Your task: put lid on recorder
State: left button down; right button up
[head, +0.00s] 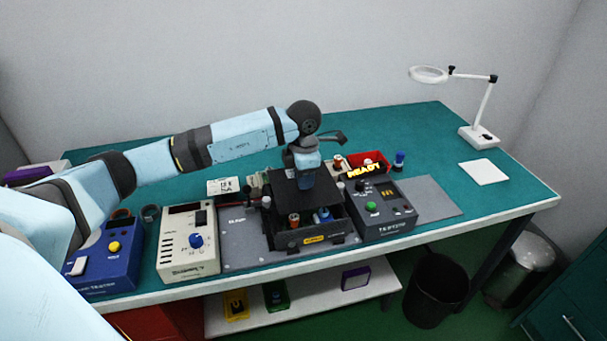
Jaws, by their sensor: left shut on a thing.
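My left gripper (306,178) reaches in from the left and points down over the middle of the bench. It is shut on a flat black lid (285,200), which is over the back part of the recorder. The recorder (287,241) is a dark open-topped box with a yellow label on its front. A red-topped part and a blue part show inside its front half. The lid hides the back of the box, and I cannot tell whether the lid touches it. My right gripper is not in view.
A dark tester (386,212) with a green button stands close on the recorder's right. A cream meter (188,245) and a blue unit (105,262) stand to the left. Behind are a red bin (380,159) and a READY sign. A magnifier lamp (480,134) stands at the far right.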

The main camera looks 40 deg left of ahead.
pick_arm(q)
jog(key=shift+f+b, duration=0.55)
jog(key=shift+f, duration=0.55)
jog(key=shift+w+f+b, duration=0.1)
jog(key=shift+f+b, duration=0.6)
jog(key=shift+f, duration=0.3)
jog(key=shift+f+b, duration=0.45)
jog(key=shift+b, duration=0.2)
dwell(0.7)
jog(key=c, duration=0.8)
grip_release()
jog(key=shift+c, duration=0.2)
